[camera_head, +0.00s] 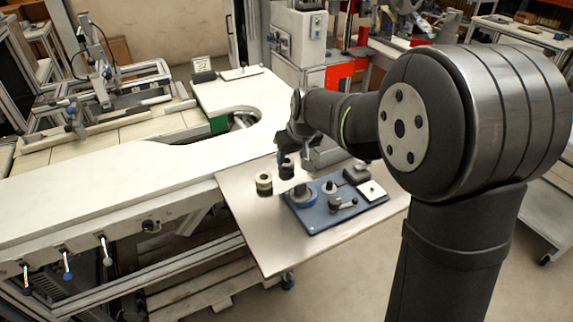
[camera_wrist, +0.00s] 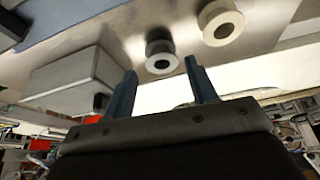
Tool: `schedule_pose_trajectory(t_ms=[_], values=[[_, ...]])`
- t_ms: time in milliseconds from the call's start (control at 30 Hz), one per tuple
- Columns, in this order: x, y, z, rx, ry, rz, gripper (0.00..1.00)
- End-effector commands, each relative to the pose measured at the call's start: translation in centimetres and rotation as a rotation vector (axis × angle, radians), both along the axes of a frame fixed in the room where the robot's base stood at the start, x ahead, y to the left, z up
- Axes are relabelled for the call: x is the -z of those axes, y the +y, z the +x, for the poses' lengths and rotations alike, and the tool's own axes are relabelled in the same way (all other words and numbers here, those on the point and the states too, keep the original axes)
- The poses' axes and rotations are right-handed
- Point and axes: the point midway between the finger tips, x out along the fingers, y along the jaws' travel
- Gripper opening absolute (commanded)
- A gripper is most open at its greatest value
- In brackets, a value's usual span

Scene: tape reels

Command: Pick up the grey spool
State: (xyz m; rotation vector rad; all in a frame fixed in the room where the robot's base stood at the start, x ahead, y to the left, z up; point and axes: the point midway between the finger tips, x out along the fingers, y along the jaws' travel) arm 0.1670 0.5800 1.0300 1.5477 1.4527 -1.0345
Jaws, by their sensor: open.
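The grey spool (camera_wrist: 161,56) stands on the table in the wrist view, with a pale top ring and a dark side. In the head view the grey spool (camera_head: 286,169) shows as a dark shape below my gripper (camera_head: 291,150), partly hidden by it. In the wrist view my gripper (camera_wrist: 161,74) is open, its two blue fingers apart with nothing between them. The spool appears just beyond the fingertips, roughly centred between them. I cannot tell the exact height of the fingers above it.
A cream spool (camera_wrist: 221,22) stands close beside the grey one, also in the head view (camera_head: 264,183). A grey box (camera_wrist: 72,84) is on the other side. The table's front left is bare.

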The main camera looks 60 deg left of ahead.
Motion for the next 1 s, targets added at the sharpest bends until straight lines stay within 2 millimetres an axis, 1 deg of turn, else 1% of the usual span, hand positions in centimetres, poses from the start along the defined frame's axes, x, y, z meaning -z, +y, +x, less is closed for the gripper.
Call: schedule_pose_trajectory(t_ms=[167, 500, 733, 767, 900, 933, 1000], values=[[0.8, 0.3, 0.0, 0.0, 0.0, -0.001, 0.52], [4.9, 1.9, 0.3, -0.001, 0.0, -0.001, 0.52], [5.1, 2.0, 0.3, 0.0, 0.0, 0.002, 0.52], [5.1, 2.0, 0.3, 0.0, 0.0, 0.002, 0.5], [5.1, 2.0, 0.3, 0.0, 0.0, 0.002, 0.23], [5.1, 2.0, 0.3, 0.0, 0.0, 0.002, 0.19], [5.1, 2.0, 0.3, 0.0, 0.0, 0.002, 0.19]])
